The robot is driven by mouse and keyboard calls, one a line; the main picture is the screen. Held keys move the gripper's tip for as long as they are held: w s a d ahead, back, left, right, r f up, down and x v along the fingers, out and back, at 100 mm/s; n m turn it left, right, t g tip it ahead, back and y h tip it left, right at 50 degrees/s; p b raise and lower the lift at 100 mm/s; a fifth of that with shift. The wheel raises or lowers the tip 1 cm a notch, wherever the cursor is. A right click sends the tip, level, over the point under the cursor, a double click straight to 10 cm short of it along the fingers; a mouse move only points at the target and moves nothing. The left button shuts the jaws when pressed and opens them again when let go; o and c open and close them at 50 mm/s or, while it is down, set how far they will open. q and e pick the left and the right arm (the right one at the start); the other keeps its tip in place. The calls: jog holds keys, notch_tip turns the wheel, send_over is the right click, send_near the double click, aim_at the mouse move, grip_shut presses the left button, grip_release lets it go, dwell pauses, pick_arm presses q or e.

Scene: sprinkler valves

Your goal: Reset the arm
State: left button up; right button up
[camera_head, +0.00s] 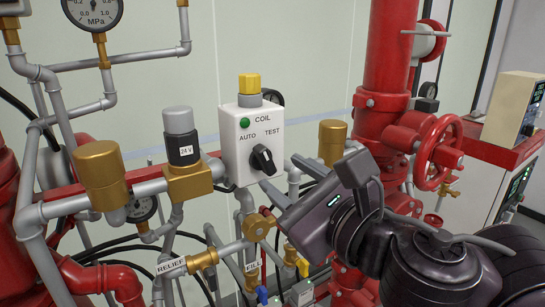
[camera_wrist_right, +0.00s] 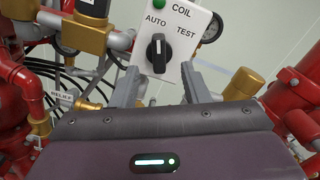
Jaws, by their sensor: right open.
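A white control box (camera_head: 243,135) labelled COIL, AUTO and TEST stands among the pipes. It carries a green lamp (camera_head: 244,123) and a black rotary knob (camera_head: 262,159). In the right wrist view the knob (camera_wrist_right: 159,50) shows a white mark at its top, pointing roughly toward AUTO. My right gripper (camera_head: 283,180) is in front of the box, at its lower right. In the wrist view my right gripper (camera_wrist_right: 160,80) is open, its grey fingers apart below and either side of the knob. No contact with the knob is visible. My left gripper is not in view.
A 24 V solenoid valve (camera_head: 183,150) and brass fittings (camera_head: 103,170) stand left of the box. A red handwheel (camera_head: 438,152) and thick red pipe (camera_head: 388,70) are at the right. A pressure gauge (camera_head: 92,13) is upper left.

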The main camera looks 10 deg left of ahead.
jog(key=shift+v, duration=1)
jog(key=shift+f, duration=0.1)
